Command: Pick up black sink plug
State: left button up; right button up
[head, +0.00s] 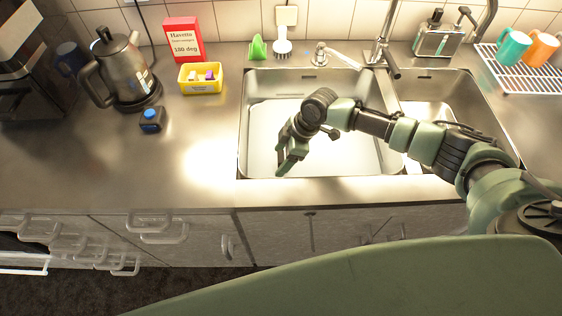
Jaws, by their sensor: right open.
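I cannot make out a black sink plug in the head view; part of the sink is hidden behind my right arm. The large left sink basin (262,110) has a pale, bright floor. My right gripper (286,158) hangs over this basin near its front left part, pointing down and toward the front edge. It is open, and I see nothing between its fingers. My left gripper is out of view.
A tap (384,45) stands behind the sink, with a smaller right basin (440,95) beside it. A kettle (124,65), a yellow tub (201,84) and a blue-capped dark container (151,120) stand left. A rack (500,65) with mugs is at right.

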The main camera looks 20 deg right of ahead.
aim_at(281, 156)
jog(key=shift+f, duration=0.15)
jog(key=c, duration=1.5)
jog(key=shift+o, duration=0.2)
notch_tip(281, 156, up, 20)
jog(key=b, duration=0.2)
